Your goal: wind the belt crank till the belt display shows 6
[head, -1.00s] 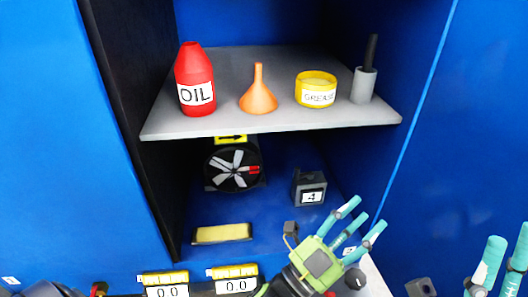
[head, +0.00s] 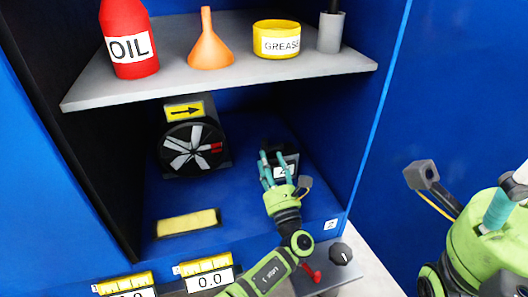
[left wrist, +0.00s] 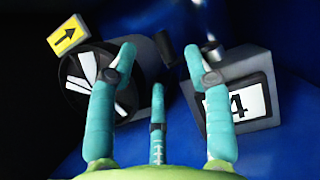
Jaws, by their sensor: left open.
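The belt display box (head: 290,150) is a small grey box on the blue cabinet floor under the shelf. Its white panel reads 4 in the left wrist view (left wrist: 240,101), partly covered by a finger. A dark upright peg (left wrist: 165,46) shows at the box's left side; it may be the crank handle, but I cannot tell for sure. My left gripper (head: 277,162) is open and empty, its teal fingers spread right in front of the box. In the left wrist view its fingers (left wrist: 162,72) point at the peg and box. My right gripper (head: 508,195) is partly cut off at the right edge.
A spoked black wheel (head: 192,148) under a yellow arrow sign (head: 184,110) stands left of the box. The grey shelf (head: 160,80) with bottle, funnel and grease tin hangs above.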

